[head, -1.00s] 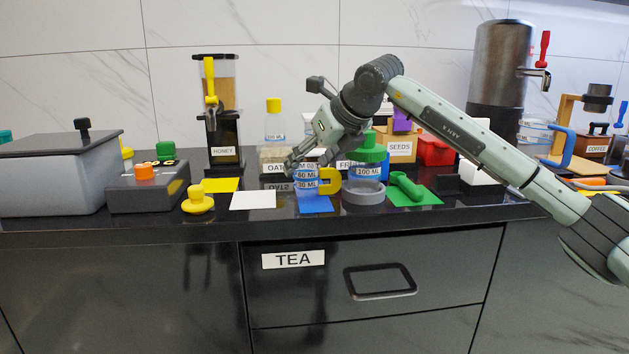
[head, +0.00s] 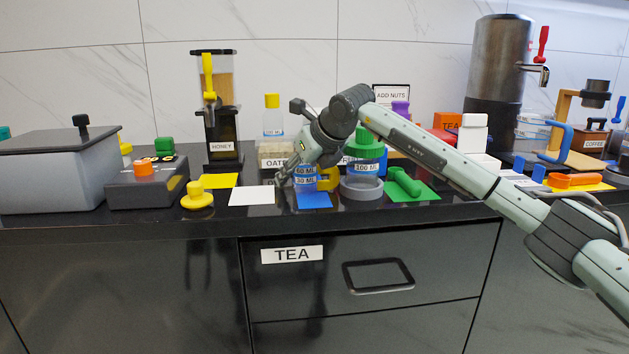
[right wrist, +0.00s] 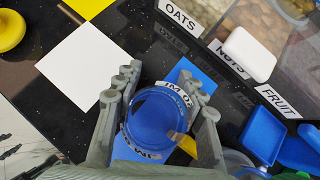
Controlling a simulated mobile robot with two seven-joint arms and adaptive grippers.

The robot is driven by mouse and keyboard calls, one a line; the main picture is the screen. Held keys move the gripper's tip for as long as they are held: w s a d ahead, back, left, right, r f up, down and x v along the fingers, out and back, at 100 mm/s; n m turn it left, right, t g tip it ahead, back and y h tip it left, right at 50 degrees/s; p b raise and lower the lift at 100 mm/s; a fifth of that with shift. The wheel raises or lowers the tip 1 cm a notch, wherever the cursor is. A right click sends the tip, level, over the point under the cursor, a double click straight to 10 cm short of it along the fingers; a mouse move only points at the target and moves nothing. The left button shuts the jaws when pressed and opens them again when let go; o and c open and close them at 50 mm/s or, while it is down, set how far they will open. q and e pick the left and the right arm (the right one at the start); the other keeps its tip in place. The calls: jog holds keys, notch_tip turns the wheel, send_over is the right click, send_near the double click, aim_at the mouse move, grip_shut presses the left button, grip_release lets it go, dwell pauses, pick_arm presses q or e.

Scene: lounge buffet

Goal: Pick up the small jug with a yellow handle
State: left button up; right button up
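The small jug (head: 305,181) with a yellow handle (head: 328,179) is a blue-tinted cup with ML labels, upright on a blue mat (head: 316,201). My right gripper (head: 290,177) is down at the jug. In the right wrist view the fingers of my right gripper (right wrist: 160,80) are apart, one on each side of the jug (right wrist: 155,122). The yellow handle (right wrist: 187,145) shows partly beside the right-hand finger. I cannot tell whether the fingers touch the jug. My left gripper is not in view.
Labelled food containers (head: 276,160) stand behind. A green mat (head: 425,193) lies to the right.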

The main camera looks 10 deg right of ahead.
jog(key=c, duration=0.7)
jog(key=shift+r, duration=0.2)
jog(key=shift+r, duration=0.25)
jog(key=r, duration=0.3)
jog(key=shift+a+r+b, duration=0.25)
jog(key=shift+r+b, duration=0.05)
jog(key=shift+r, duration=0.05)
jog(key=shift+c, duration=0.2)
jog(key=s+a+r, duration=0.1)
jog(key=a+r, duration=0.1)
jog(key=a, duration=0.1)
jog(key=s+a+r, duration=0.1)
jog(key=s+a, duration=0.1)
jog(key=a, duration=0.1)
jog(key=s+a+r+b, duration=0.1)
jog(key=a+r, duration=0.1)
jog(key=shift+s+a+r, duration=0.35)
jog(key=shift+a, duration=0.05)
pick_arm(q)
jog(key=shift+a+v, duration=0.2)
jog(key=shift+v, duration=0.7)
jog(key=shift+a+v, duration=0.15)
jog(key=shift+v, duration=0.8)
pick_arm(e)
jog(key=shift+s+a+r, duration=0.3)
jog(key=shift+a+r, duration=0.1)
jog(key=shift+a, duration=0.15)
grip_shut()
